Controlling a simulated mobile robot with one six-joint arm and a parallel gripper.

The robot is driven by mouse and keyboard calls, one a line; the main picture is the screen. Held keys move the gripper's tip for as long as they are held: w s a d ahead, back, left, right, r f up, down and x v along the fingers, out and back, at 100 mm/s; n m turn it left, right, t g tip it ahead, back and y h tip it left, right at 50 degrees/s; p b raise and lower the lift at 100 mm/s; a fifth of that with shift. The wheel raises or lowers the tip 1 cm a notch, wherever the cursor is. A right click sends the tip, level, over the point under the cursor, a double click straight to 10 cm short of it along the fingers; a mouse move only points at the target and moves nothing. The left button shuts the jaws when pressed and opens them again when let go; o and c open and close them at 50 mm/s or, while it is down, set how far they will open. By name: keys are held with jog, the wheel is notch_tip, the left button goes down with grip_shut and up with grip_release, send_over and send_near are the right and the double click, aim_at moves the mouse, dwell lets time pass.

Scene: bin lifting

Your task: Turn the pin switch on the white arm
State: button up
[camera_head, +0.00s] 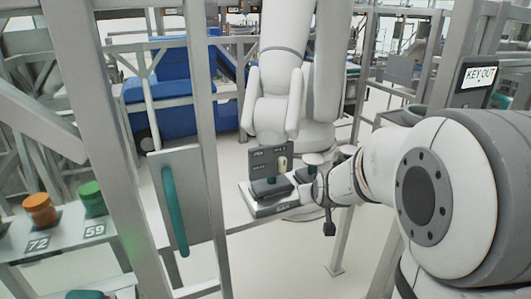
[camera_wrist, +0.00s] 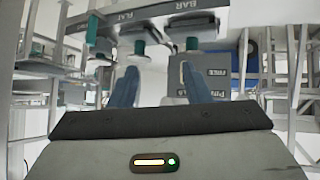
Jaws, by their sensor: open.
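A large white arm (camera_head: 283,60) stands behind a small bench. In front of it is an upright dark grey panel (camera_head: 257,158) with small white lettering and a cream switch piece (camera_head: 283,164) on its right side. The same grey panel seems to show in the wrist view (camera_wrist: 217,73), with lettering partly hidden by a finger. My gripper (camera_head: 308,192) is just right of the bench fixtures in the head view. In the wrist view, its two blue fingers (camera_wrist: 160,86) are apart with nothing between them.
The bench base (camera_head: 283,207) carries dark pads with teal parts. Labels marked BAR and FLAT show on a grey bar (camera_wrist: 150,13) in the wrist view. A metal post (camera_head: 208,140) and a panel with a teal handle (camera_head: 175,210) stand left. Orange (camera_head: 40,209) and green (camera_head: 91,198) knobs are farther left.

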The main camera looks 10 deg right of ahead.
jog(key=w+f+n+t+y, duration=0.1)
jog(key=w+f+t, duration=0.15)
jog(key=w, duration=0.65)
jog(key=n+t+y, duration=0.2)
jog(key=t+y, duration=0.3)
send_near(284, 163)
jog(key=w, duration=0.2)
jog(key=shift+y, duration=0.3)
jog(key=p+x, duration=0.2)
jog(key=x, duration=0.5)
jog(key=shift+w+a, duration=0.15)
jog(key=shift+w, duration=0.15)
jog(key=shift+c, duration=0.3)
